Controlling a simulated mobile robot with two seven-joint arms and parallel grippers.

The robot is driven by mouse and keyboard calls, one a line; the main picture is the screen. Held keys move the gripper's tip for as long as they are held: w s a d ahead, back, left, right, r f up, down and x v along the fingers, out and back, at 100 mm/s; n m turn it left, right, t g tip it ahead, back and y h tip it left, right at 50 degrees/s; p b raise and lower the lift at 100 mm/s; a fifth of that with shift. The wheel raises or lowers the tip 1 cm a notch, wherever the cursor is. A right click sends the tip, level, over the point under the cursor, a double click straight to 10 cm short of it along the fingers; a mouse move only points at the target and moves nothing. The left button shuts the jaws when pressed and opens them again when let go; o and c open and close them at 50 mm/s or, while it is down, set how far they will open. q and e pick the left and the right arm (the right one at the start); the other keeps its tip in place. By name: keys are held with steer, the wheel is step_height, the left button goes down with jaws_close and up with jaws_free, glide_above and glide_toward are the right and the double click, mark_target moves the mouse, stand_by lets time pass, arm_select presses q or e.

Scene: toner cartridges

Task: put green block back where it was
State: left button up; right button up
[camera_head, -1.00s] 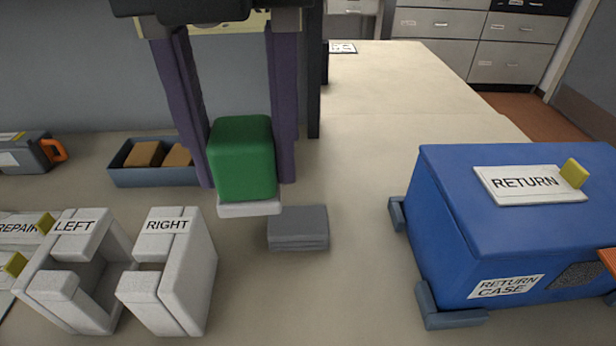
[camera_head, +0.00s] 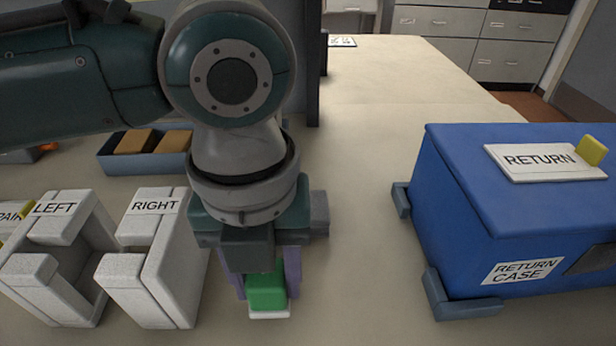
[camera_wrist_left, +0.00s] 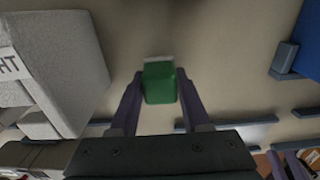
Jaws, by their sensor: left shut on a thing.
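The green block (camera_head: 267,287), with a white base, is between the purple fingers of my left gripper (camera_head: 266,280), near the front of the table. The gripper is shut on it. In the left wrist view, the green block (camera_wrist_left: 159,84) sits between the fingertips with a white strip at its far edge. I cannot tell whether its base touches the table. My left wrist hides part of the table behind it. Purple finger-like parts at the bottom right of the left wrist view may be my right gripper (camera_wrist_left: 286,165); its jaws are unclear.
White holders labelled LEFT (camera_head: 57,208) and RIGHT (camera_head: 155,206) stand left of the block. The blue return case (camera_head: 465,225) is at the right. A grey slab (camera_head: 319,214) shows partly behind my wrist. A tray (camera_head: 112,162) with brown blocks is behind. Table between block and case is clear.

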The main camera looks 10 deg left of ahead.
arm_select(q)
steer(key=shift+f, duration=0.7)
arm_select(e)
steer(key=shift+f, duration=0.2)
arm_select(q)
steer(key=shift+f, duration=0.2)
arm_select(e)
steer(key=shift+f, duration=0.1)
arm_select(q)
steer(key=o, duration=1.2)
arm_select(e)
steer(key=shift+d, duration=0.1)
